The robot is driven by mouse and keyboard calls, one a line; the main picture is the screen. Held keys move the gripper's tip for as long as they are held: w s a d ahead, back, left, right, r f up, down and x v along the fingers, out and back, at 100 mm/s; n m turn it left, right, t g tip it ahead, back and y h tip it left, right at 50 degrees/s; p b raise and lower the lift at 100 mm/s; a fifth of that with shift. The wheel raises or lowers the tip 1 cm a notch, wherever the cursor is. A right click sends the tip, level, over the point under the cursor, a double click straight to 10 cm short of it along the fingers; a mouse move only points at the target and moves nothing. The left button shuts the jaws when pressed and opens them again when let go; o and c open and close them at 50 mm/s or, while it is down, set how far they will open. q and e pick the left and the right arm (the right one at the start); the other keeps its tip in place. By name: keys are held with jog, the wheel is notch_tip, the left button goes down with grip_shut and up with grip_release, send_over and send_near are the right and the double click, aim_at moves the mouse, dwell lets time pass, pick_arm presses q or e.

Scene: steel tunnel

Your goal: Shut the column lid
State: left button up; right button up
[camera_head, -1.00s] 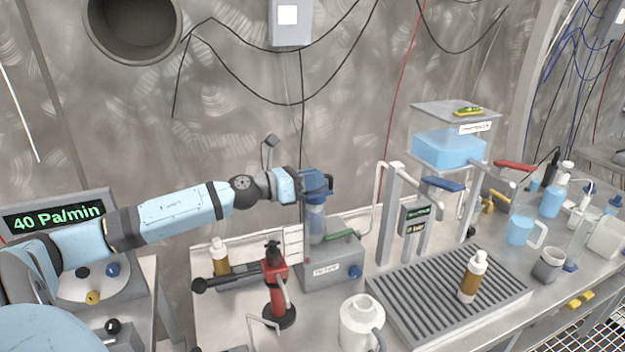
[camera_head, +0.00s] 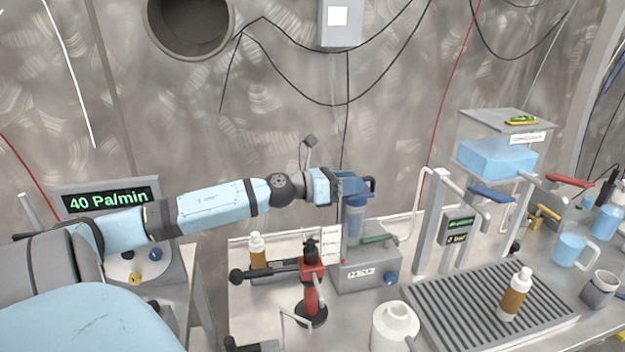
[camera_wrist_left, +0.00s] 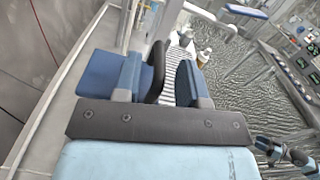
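The column (camera_head: 356,220) is a clear bluish cylinder standing upright on a grey base unit in the head view. My left gripper (camera_head: 356,184) is level with the column's top and hides much of it. A dark curved part (camera_head: 370,186), perhaps the lid or its handle, shows just right of the gripper. In the left wrist view, the blue fingers of my left gripper (camera_wrist_left: 160,83) stand apart. A dark rounded piece (camera_wrist_left: 155,72) lies between them, close to the left finger, with a gap to the right finger. I cannot tell how the lid sits.
A red-and-black stand (camera_head: 311,285) and a brown bottle (camera_head: 258,255) stand left of the column base. A white jug (camera_head: 394,328) is in front. A grooved tray (camera_head: 455,318) with another brown bottle (camera_head: 515,293) and a valve frame (camera_head: 432,230) lie right.

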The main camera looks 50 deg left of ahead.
pick_arm(q)
jog(key=v, duration=1.2)
jog(key=shift+s, duration=0.2)
